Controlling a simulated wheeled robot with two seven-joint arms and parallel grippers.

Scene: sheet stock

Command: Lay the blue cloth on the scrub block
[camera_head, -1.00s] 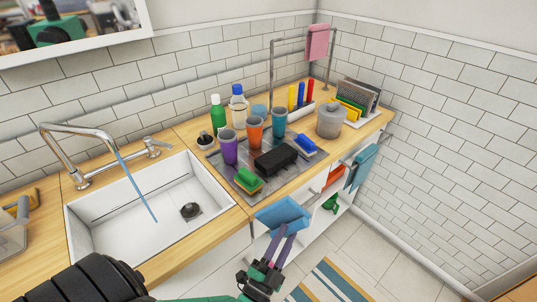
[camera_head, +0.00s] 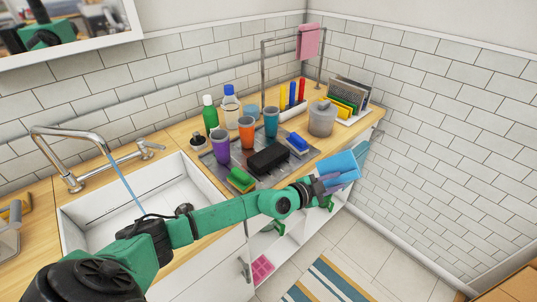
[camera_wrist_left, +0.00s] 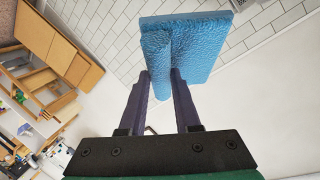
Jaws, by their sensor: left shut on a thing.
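My left gripper (camera_head: 322,184) is shut on the blue cloth (camera_head: 342,163), in front of the counter's right part. In the left wrist view the cloth (camera_wrist_left: 205,50) is a thick, textured, folded sheet, gripped at its lower edge between the two dark fingers (camera_wrist_left: 161,80). A black block (camera_head: 270,158), which I take for the scrub block, lies on the grey drying mat (camera_head: 212,160) on the counter, left of the cloth and apart from it. Its top is bare. My right gripper is not in view.
A green sponge (camera_head: 241,179) and a blue sponge (camera_head: 297,144) lie beside the block. Purple (camera_head: 221,147), orange (camera_head: 246,132) and teal (camera_head: 271,123) cups stand behind it. A grey pot (camera_head: 321,120) and dish rack (camera_head: 350,100) are at the right. The sink (camera_head: 95,215) is left.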

